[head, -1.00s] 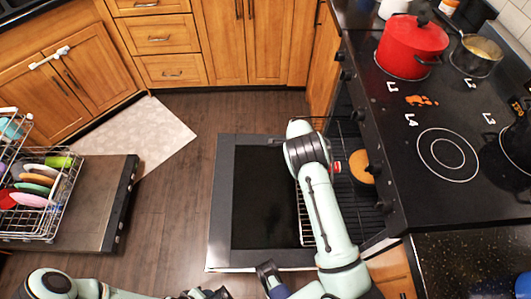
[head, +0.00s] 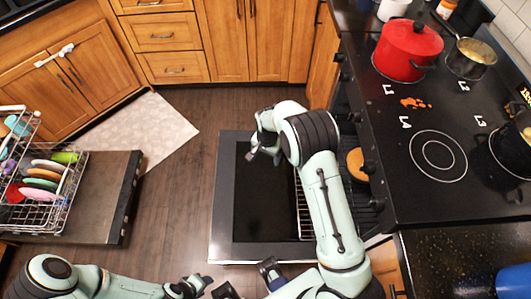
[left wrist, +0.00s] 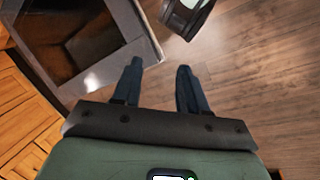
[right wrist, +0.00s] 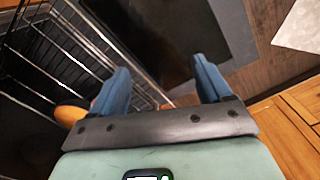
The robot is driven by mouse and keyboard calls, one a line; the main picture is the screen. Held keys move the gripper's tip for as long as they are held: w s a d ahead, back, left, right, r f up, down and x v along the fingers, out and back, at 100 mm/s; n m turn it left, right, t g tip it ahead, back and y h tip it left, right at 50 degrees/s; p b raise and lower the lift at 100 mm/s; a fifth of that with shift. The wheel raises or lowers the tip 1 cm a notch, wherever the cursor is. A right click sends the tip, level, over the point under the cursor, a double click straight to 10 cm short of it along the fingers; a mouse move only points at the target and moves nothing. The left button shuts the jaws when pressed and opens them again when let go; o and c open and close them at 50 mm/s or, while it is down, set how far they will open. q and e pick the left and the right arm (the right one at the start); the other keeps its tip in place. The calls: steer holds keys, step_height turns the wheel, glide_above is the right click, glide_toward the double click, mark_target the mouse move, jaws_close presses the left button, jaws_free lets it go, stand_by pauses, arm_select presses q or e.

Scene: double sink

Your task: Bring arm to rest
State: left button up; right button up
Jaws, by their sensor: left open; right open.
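My right gripper (head: 264,150) is open over the open oven door (head: 225,225) in the head view. In the right wrist view its two blue fingers (right wrist: 158,68) stand apart with nothing between them. The oven rack (right wrist: 75,45) shows to the left of them. A round orange-brown item (head: 356,163) sits in the oven, partly hidden by the stove edge. My left gripper (head: 207,287) is low at the bottom edge of the head view. In the left wrist view its fingers (left wrist: 160,66) are apart and empty above the floor.
The stovetop at right holds a red pot (head: 408,50), a saucepan (head: 470,58) and a dark pot (head: 512,150). The dishwasher door (head: 110,205) is open at left, with a dish rack (head: 45,215) holding dishes. Floor (head: 180,200) between the two doors is clear.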

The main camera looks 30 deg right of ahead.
arm_select(q)
steer(key=shift+r, duration=0.1)
arm_select(e)
steer(key=shift+a+r+n, duration=0.25)
steer(key=shift+r+n, duration=0.05)
steer(key=s+a+f+n+g+y+p, duration=0.1)
steer(key=s+a+f+n+y+p, duration=0.3)
steer(key=s+f, duration=0.9)
arm_select(q)
steer(key=shift+g, duration=0.9)
steer(key=s+r, duration=0.3)
steer(key=shift+s+d, duration=0.1)
steer(key=shift+d, duration=0.3)
arm_select(e)
steer(key=s+a+r+n, duration=0.1)
steer(key=s+a, duration=0.3)
steer(key=s, duration=0.4)
steer(key=s+a+r+n, duration=0.1)
steer(key=s+a, duration=0.4)
steer(key=s, duration=0.3)
steer(key=shift+s+a+r+n+h, duration=0.3)
